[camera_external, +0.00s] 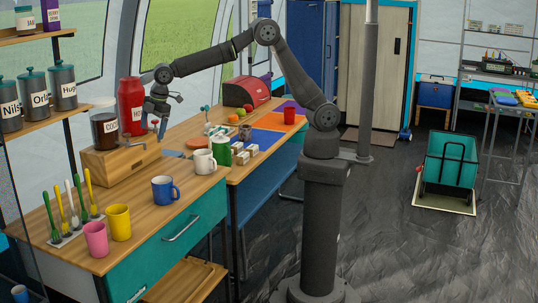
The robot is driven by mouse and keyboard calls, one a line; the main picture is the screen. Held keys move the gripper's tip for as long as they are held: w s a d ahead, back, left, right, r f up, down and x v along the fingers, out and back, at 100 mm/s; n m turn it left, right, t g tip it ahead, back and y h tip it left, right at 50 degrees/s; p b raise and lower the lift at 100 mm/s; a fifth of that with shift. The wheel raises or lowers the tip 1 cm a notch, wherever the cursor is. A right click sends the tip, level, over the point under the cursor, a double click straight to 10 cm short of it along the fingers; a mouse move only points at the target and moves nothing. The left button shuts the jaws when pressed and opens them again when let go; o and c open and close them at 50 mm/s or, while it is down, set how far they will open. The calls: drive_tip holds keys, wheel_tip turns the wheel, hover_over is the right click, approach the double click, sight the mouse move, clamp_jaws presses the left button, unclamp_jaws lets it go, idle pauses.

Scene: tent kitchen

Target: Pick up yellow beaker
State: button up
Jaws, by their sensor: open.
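The yellow beaker (119,222) stands upright at the near left part of the wooden counter, just right of a pink beaker (95,239).
A blue mug (164,190) and a white mug (203,162) stand to the right. Upright utensils (73,205) stand behind the beakers. A wooden box (118,162) carries a dark jar (105,130) near my gripper, beside a red canister (131,104).

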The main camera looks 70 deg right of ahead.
drive_tip(key=s+a+f+m+y, duration=0.1)
drive_tip(key=s+a, duration=0.4)
drive_tip(key=a, duration=0.5)
drive_tip(key=s+a+f+m+y, duration=0.1)
drive_tip(key=s+a, duration=0.3)
drive_tip(key=a, duration=0.6)
drive_tip(key=m+y, duration=0.2)
approach(121, 215)
drive_tip(key=d+r, duration=0.2)
drive_tip(key=d, duration=0.2)
drive_tip(key=shift+t, duration=0.4)
drive_tip(key=shift+w+d+x, duration=0.1)
drive_tip(key=shift+d+x, duration=0.05)
drive_tip(key=shift+x, duration=2.35)
drive_tip(key=shift+w+d+x, duration=0.1)
drive_tip(key=shift+d+x, duration=0.05)
drive_tip(key=shift+x, duration=2.3)
drive_tip(key=shift+w+d+x, duration=0.1)
drive_tip(key=shift+d+x, duration=0.05)
drive_tip(key=shift+x, duration=3.3)
drive_tip(key=shift+s, duration=0.1)
drive_tip(key=c, duration=1.1)
